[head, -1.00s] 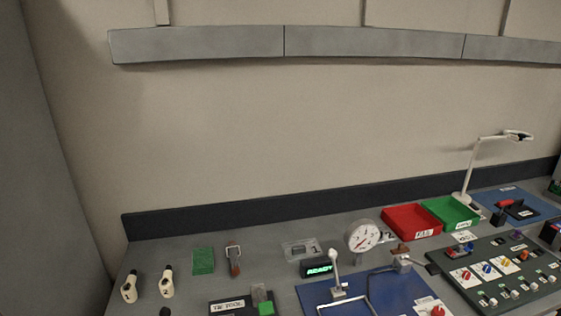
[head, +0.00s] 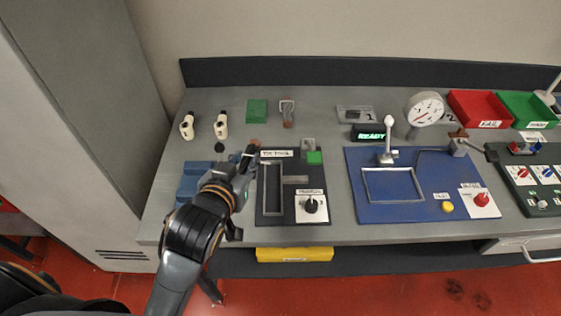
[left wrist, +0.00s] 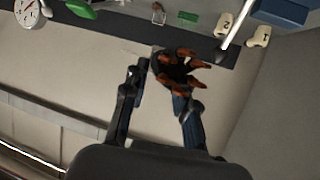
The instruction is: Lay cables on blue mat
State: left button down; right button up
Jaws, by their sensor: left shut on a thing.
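My left gripper (head: 247,160) is over the left part of the grey bench, near the left edge of a dark tool panel (head: 262,217). It is shut on a brown-orange thing with several prongs, which shows between its fingers in the left wrist view (left wrist: 180,66). This may be a bundle of cables, but it is too blurred to be sure. A large blue mat-like board (head: 435,180) lies on the bench to the right of the gripper, apart from it. My right gripper is not in view.
Two white numbered bottles (head: 187,127) and a green pad (head: 257,111) stand behind the gripper. A blue block (head: 193,180) is at the left. A dial gauge (head: 424,109), red tray (head: 480,108) and green tray (head: 524,109) stand at the back right. A yellow bin (head: 295,254) is below the bench.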

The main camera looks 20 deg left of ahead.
pick_arm(q)
jog(key=s+d+f+n+y+p, duration=0.1)
jog(key=s+d+n+y+p, duration=0.1)
jog(key=s, duration=0.5)
jog(key=shift+d+f+n+g+y+p, duration=0.2)
jog(key=shift+d+n+g+y+p, duration=0.15)
jog(key=shift+d+y+p, duration=0.65)
jog(key=shift+d+h+b, duration=0.2)
jog(key=shift+h+b, duration=0.1)
jog(key=b, duration=0.7)
send_over(273, 189)
jog(key=f, duration=0.9)
jog(key=shift+s+f, duration=0.1)
jog(key=shift+s, duration=0.25)
jog(key=shift+w+f, duration=0.15)
jog(key=shift+w+f+b, duration=0.15)
jog(key=shift+f+b, duration=0.6)
jog(key=shift+f, duration=0.05)
jog(key=shift+w+f+b, duration=0.1)
jog(key=shift+f+b, duration=0.65)
